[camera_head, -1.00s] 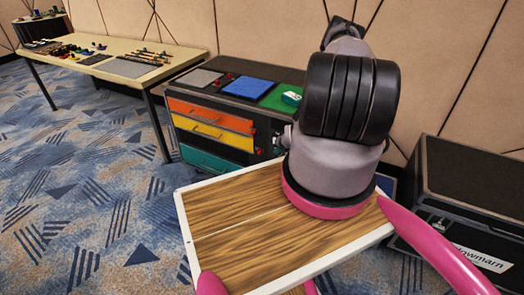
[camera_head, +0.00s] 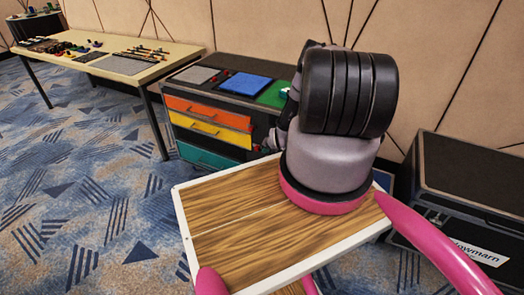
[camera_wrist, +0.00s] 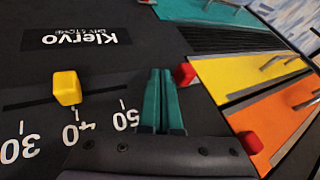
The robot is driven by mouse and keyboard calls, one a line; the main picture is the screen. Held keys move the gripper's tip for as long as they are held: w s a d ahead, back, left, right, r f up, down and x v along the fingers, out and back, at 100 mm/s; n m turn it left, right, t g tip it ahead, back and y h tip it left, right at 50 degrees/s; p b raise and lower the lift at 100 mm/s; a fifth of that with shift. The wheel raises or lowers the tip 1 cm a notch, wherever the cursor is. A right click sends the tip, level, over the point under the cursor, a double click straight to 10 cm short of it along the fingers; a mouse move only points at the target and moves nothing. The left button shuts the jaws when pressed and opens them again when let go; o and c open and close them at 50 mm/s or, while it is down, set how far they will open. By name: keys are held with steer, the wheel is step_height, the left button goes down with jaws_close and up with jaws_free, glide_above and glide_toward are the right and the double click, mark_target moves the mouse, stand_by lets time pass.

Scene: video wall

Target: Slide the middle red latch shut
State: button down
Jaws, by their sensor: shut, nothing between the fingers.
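The cabinet (camera_head: 215,160) has an orange drawer (camera_head: 208,112), a yellow drawer (camera_head: 210,135) and a teal drawer (camera_head: 208,156). In the wrist view, a red latch (camera_wrist: 186,73) sits beside the near edge of the yellow drawer (camera_wrist: 235,72); it appears to be the middle one. Another red latch (camera_wrist: 250,143) overlaps the edge of the orange drawer (camera_wrist: 280,118). My gripper (camera_wrist: 160,73) has teal fingers, shut and empty, just left of the middle latch. I cannot tell whether they touch it.
In the wrist view, a yellow slider knob (camera_wrist: 67,87) stands on a numbered scale left of my fingers. Blue (camera_head: 243,87) and green (camera_head: 275,94) pads lie on the cabinet top. A black case (camera_head: 470,190) stands at right; a table (camera_head: 125,68) is at left.

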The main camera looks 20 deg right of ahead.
mark_target(256, 147)
steer(key=shift+w+a, duration=0.5)
steer(key=shift+w, duration=0.2)
steer(key=shift+w+a, duration=0.6)
steer(key=shift+w, duration=0.2)
steer(key=shift+w+a, duration=0.6)
steer(key=shift+w, duration=0.15)
steer(key=shift+r, duration=0.1)
